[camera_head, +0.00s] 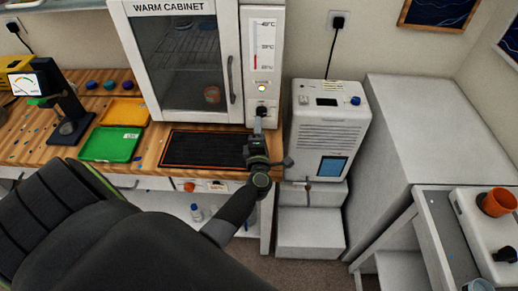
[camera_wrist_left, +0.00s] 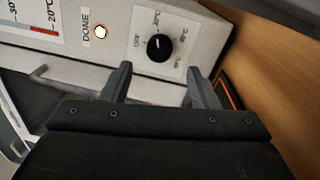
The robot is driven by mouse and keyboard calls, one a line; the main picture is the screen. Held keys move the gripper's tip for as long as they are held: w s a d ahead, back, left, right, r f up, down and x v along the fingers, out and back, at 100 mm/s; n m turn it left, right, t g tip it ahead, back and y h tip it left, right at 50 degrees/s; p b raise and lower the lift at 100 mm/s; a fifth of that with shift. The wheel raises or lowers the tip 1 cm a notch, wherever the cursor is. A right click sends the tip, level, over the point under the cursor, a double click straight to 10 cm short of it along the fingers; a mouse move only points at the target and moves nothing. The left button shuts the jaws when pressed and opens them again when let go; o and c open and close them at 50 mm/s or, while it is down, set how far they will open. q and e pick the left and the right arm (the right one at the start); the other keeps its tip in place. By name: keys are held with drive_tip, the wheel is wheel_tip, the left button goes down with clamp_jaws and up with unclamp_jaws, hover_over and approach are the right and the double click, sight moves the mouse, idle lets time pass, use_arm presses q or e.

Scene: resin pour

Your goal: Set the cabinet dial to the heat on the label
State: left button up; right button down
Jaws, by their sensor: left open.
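The warm cabinet (camera_head: 178,60) stands at the back of the wooden bench with its glass door shut. Its control panel (camera_head: 264,50) carries a thermometer scale and a lit lamp. The black dial (camera_wrist_left: 160,47) shows in the wrist view, ringed by small temperature marks too blurred to read surely; its white pointer mark is faint. My left gripper (camera_wrist_left: 158,76) is open, its fingertips apart on either side just below the dial in that view, with nothing between them. In the head view my left gripper (camera_head: 260,114) is at the panel's foot and hides most of the dial.
A dark mat (camera_head: 200,148) lies before the cabinet. A white machine (camera_head: 327,125) stands close on the right. A cup shows behind the glass.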

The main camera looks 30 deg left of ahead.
use_arm(q)
drive_tip(key=b+v, duration=0.3)
drive_tip(key=v, duration=0.9)
drive_tip(key=shift+r, duration=0.1)
